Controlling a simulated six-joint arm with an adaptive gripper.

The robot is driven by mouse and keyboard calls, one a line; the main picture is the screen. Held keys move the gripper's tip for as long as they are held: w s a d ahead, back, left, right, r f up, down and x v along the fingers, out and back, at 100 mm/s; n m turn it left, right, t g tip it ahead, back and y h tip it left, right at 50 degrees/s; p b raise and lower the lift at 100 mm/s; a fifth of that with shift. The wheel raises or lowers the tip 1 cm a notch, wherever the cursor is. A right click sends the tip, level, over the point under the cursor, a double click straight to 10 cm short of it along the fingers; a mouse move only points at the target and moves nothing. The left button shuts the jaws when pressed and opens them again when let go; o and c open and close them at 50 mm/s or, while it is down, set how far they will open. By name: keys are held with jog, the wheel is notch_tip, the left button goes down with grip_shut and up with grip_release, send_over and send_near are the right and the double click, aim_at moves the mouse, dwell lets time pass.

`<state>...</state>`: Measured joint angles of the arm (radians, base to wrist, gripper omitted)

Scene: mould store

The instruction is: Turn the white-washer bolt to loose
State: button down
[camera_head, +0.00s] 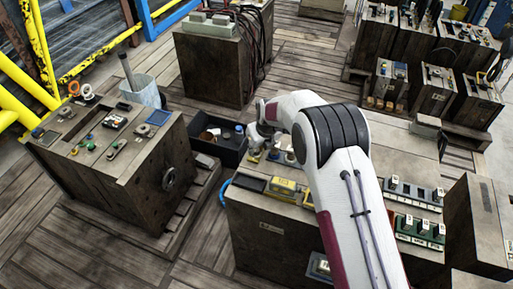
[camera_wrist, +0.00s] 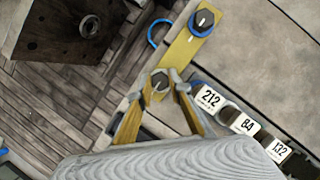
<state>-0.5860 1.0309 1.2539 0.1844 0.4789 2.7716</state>
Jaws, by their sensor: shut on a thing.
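The white-washer bolt (camera_wrist: 160,81) shows in the wrist view as a dark round head between my fingertips, on a yellow strip. Its washer is mostly covered, with a pale rim beside the fingers. My gripper (camera_wrist: 161,78) is shut on this bolt, with a yellowish finger on each side. A second dark bolt with a blue washer (camera_wrist: 203,21) is at the upper end of the same yellow strip (camera_wrist: 180,52). It has a pale line below its head. In the head view my gripper (camera_head: 254,149) is at the bench's far left edge, and the bolt cannot be made out.
A dark bin (camera_head: 219,143) stands behind. Another bench (camera_head: 102,170) is at left.

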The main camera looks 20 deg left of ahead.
jog(key=shift+n+g, duration=0.3)
jog(key=shift+n, duration=0.5)
jog(key=shift+w+d+n+g+y, duration=0.1)
jog(key=shift+n+g+y, duration=0.45)
jog(key=shift+n, duration=1.15)
jog(key=shift+w+n+g, duration=0.1)
jog(key=shift+n+g, duration=0.65)
jog(key=shift+n, duration=1.25)
jog(key=c, duration=2.1)
grip_release()
jog(key=shift+c, duration=0.2)
jog(key=shift+m, duration=0.4)
